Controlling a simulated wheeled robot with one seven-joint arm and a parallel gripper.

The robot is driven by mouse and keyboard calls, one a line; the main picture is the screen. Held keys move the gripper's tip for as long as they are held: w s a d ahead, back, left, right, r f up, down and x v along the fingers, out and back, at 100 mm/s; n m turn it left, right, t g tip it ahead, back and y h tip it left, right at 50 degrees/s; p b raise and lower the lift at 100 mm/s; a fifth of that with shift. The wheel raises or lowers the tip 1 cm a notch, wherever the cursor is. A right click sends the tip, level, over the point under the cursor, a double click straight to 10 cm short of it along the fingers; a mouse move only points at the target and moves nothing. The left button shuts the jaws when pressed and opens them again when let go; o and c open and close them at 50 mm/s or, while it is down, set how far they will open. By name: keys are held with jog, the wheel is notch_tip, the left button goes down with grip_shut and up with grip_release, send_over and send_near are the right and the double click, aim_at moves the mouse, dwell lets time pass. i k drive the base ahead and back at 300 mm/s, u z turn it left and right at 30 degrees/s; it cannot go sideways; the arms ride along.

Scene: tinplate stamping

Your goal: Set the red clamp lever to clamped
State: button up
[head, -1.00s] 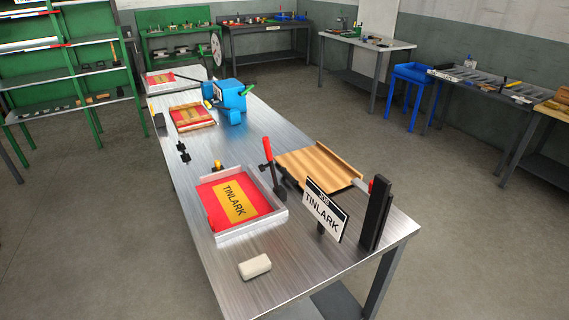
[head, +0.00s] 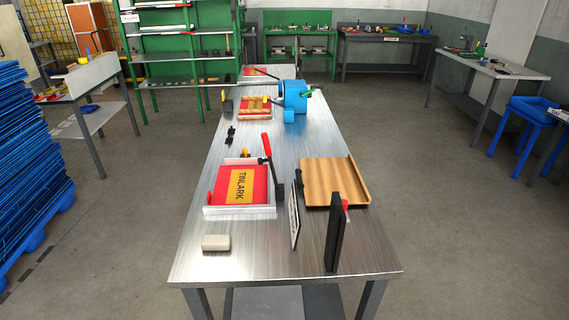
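The red clamp lever (head: 266,147) stands nearly upright, leaning slightly left at its top, on a dark base on the metal table (head: 310,255). It is at the right edge of a white tray (head: 240,211) that holds a red sheet with a yellow TINLARK label (head: 242,186). I cannot tell from this view whether the lever counts as clamped. My gripper is not in view.
A wooden board (head: 331,181) lies right of the lever. A sign (head: 294,214) and a black upright post (head: 334,232) stand in front of it. A pale block (head: 216,243) lies at front left. A blue machine (head: 294,97) stands farther back.

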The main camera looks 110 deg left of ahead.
aim_at(264, 136)
jog(key=u, duration=3.7)
jog(key=i, duration=1)
jog(key=u, duration=0.55)
jog(key=k, duration=0.65)
jog(key=u, duration=0.85)
jog(key=i, duration=1.3)
jog(key=z, duration=0.4)
